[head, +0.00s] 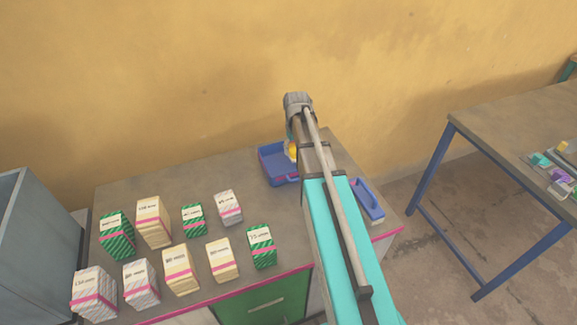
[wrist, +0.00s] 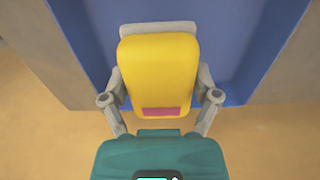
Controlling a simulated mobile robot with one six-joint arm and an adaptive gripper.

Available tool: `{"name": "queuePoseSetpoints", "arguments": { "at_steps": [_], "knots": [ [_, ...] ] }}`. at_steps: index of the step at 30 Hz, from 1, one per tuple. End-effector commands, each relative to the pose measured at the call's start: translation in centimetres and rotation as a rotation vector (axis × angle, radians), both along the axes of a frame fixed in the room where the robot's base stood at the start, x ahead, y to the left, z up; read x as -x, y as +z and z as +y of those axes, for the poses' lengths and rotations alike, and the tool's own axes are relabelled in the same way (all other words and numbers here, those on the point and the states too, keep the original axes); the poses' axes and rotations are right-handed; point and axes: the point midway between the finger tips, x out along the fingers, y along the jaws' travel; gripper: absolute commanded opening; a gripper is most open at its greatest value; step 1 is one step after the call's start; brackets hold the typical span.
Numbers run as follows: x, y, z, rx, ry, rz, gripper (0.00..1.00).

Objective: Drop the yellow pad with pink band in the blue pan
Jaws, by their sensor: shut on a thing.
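The yellow pad with pink band (wrist: 158,70) is held between the two fingers of my gripper (wrist: 160,92) in the wrist view. Its pink band shows at its near end. The blue pan (wrist: 232,50) lies beneath and beyond the pad, and the pad overlaps its near edge in this view. In the head view the blue pan (head: 273,168) sits at the back of the table, partly hidden by my arm. A bit of the yellow pad (head: 292,150) shows beside my arm, over the pan's right part. The height of the pad above the pan is hard to tell.
Several banded, labelled packs (head: 180,269) stand on the left and front of the table (head: 160,180). A smaller blue tray (head: 367,200) lies right of my arm. A second table (head: 500,115) with small items is at the right. A grey bin (head: 35,240) stands at the left.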

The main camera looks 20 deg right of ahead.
Motion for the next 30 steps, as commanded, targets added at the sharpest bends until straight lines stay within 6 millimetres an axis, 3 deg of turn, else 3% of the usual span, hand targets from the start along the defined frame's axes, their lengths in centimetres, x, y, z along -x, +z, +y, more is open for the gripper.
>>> {"name": "queuePoseSetpoints", "arguments": {
  "at_steps": [4, 17, 18, 20, 30],
  "knots": [
    [0.0, -0.83, -0.02, 0.0, 0.0, 0.0, 0.34],
    [0.02, -0.93, -0.07, 0.0, -0.001, 0.0, 0.34],
    [0.02, -0.93, -0.07, 0.0, -0.001, 0.0, 0.86],
    [0.02, -0.93, -0.08, 0.0, -0.001, 0.0, 0.97],
    [0.02, -0.93, -0.1, 0.0, -0.001, 0.0, 1.0]
  ]
}}
